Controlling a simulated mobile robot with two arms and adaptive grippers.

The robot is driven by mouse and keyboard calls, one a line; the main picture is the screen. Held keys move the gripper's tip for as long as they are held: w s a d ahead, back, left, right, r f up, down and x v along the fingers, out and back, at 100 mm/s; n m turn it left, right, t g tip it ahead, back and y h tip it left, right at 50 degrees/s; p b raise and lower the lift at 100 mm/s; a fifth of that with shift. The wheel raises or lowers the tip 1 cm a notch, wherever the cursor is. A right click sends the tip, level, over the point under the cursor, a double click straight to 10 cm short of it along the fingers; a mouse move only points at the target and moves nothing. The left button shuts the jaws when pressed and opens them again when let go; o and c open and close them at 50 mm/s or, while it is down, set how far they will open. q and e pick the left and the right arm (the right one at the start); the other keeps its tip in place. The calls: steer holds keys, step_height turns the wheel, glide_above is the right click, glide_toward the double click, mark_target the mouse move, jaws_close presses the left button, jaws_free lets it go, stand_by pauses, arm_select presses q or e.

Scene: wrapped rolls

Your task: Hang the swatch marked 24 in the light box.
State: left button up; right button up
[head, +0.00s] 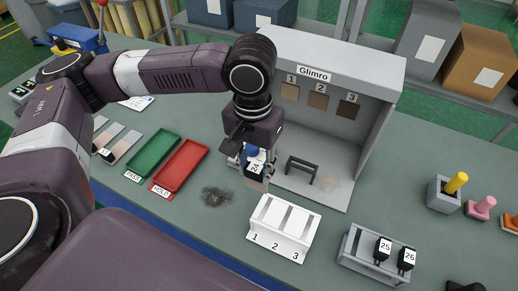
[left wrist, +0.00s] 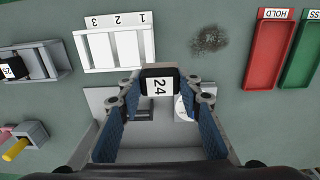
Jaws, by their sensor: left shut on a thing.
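My left gripper (head: 256,160) is shut on the swatch marked 24 (head: 255,176), which has a dark head with a white label. In the left wrist view the swatch (left wrist: 160,82) sits between the fingertips of the gripper (left wrist: 160,97). It is held at the left front of the grey light box (head: 377,116), labelled Glimro; its height above the table is hard to tell. Inside the box stands a small dark rack (head: 302,168) on the floor. Swatches numbered 1, 2 and 3 (head: 318,96) are on the back wall. My right gripper is not in view.
A white slotted holder (head: 282,228) numbered 1 to 3 stands in front of the box. A grey rack (head: 352,262) holds swatches 25 and 26. Green (head: 153,156) and red (head: 180,167) trays lie left. A dark speckled patch (head: 217,196) marks the table.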

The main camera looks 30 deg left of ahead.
arm_select(q)
steer(key=w+d+r+p, duration=0.1)
steer(key=w+d+p, duration=0.2)
steer(key=w, duration=0.4)
steer(key=w+d+r+p, duration=0.2)
steer(key=w+d+p, duration=0.2)
steer(key=w+p, duration=0.2)
steer(key=shift+w+r+p, duration=0.15)
steer(key=shift+w+p, duration=0.15)
steer(key=shift+w, duration=0.75)
steer(key=shift+d, duration=0.1)
steer(key=shift+f, duration=2.9)
steer(key=shift+p, duration=0.65)
